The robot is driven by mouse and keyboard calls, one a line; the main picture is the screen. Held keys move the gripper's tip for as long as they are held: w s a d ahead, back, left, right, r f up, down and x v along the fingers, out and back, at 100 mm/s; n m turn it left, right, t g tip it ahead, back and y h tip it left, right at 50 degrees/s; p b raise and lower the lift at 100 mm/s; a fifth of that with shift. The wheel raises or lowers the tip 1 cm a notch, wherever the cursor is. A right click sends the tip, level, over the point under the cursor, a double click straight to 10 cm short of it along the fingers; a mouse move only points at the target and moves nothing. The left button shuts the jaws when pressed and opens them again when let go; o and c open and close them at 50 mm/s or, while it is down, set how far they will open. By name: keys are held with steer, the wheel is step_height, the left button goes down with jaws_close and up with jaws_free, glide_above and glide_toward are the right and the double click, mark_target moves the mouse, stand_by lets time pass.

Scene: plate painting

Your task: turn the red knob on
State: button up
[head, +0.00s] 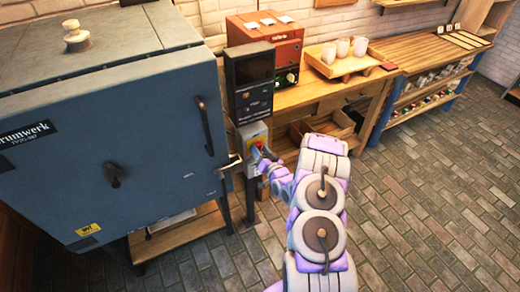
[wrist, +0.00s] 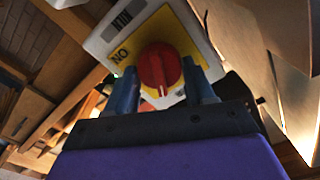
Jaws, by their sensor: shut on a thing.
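The red knob (wrist: 160,68) sits on a yellow plate of a pale switch box (wrist: 112,28), with a label reading "ON" or "NO" beside it in the wrist view. In the head view the knob (head: 258,145) is a small red spot on the switch box (head: 248,134), below a dark control panel (head: 250,82). My gripper (wrist: 163,82) has one finger on each side of the knob and is shut on it. In the head view my gripper (head: 262,158) is small and partly hidden by my arm. The fingertips' exact contact is hard to see.
A large blue kiln (head: 130,130) stands at the left, its door handle (head: 205,125) close to the switch box. A wooden bench (head: 310,92) with a red box (head: 265,45) and a tray of cups (head: 345,62) is behind. The brick floor (head: 430,190) at the right is clear.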

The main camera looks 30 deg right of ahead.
steer(key=m, duration=0.6)
steer(key=shift+d+m+p, duration=0.2)
steer(key=shift+m+p, duration=0.1)
steer(key=shift+p, duration=0.1)
steer(key=m, duration=0.5)
steer(key=shift+f+m+b, duration=0.2)
steer(key=shift+m+b, duration=0.1)
steer(key=shift+m, duration=0.1)
steer(key=o, duration=1)
steer(key=shift+d, duration=0.2)
steer(key=shift+a, duration=0.1)
steer(key=s+p, duration=0.3)
steer(key=s, duration=1.4)
steer(key=shift+s+d, duration=0.15)
steer(key=shift+d, duration=0.25)
steer(key=shift+f, duration=0.15)
